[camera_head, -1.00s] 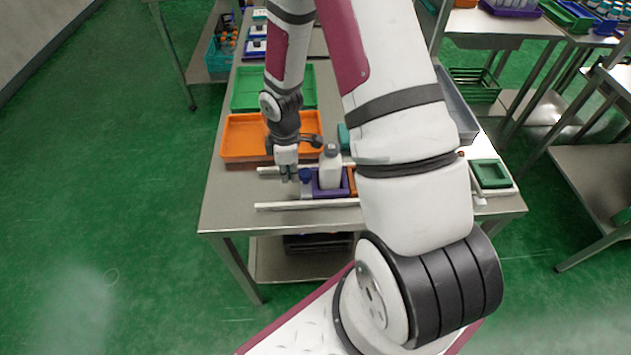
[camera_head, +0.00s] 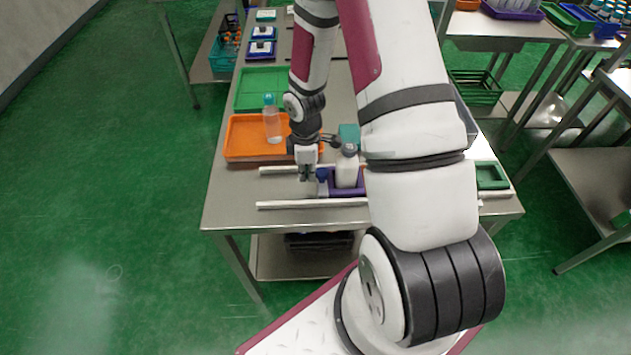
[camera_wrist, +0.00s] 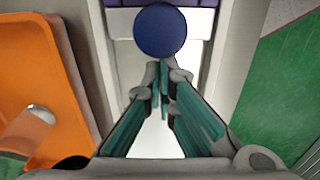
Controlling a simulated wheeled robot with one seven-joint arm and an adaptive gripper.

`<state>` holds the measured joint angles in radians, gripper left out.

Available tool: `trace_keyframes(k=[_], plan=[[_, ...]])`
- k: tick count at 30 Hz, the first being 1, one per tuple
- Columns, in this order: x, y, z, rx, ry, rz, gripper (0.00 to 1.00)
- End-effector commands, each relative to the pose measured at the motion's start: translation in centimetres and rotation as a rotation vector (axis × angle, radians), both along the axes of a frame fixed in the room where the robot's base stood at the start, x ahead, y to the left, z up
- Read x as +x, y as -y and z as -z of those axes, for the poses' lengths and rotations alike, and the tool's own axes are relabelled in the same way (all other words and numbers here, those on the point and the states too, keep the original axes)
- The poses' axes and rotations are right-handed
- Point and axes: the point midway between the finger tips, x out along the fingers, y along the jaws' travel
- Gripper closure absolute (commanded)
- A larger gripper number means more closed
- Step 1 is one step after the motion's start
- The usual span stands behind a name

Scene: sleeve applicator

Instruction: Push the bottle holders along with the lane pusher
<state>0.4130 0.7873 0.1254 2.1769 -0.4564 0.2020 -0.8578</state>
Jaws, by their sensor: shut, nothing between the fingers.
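The lane pusher shows as a round dark blue knob (camera_wrist: 160,30) on a pale block in the wrist view. In the head view its knob (camera_head: 322,174) is just left of a purple bottle holder (camera_head: 335,189). A white bottle with a grey cap (camera_head: 347,168) stands upright in that holder. The holder's edge (camera_wrist: 125,3) also shows beyond the knob in the wrist view. My gripper (camera_head: 308,186) is shut and empty, low in the lane left of the knob. Its fingertips (camera_wrist: 160,78) are right behind the knob; I cannot tell whether they touch. My arm hides the lane's right part.
Two pale rails (camera_head: 285,205) bound the lane front and back. An orange tray (camera_head: 240,138) with a clear teal-capped bottle (camera_head: 271,122) lies behind it. A green tray (camera_head: 258,88) is farther back. A small green tray (camera_head: 491,176) is at the table's right end.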

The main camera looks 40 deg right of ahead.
Motion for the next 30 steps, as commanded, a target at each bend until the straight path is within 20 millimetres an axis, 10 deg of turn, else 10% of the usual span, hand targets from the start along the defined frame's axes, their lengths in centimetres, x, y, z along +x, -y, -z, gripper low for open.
trace_keyframes(k=[30], plan=[[-2.8,4.0,0.0,-0.002,-0.002,0.003,1.00]])
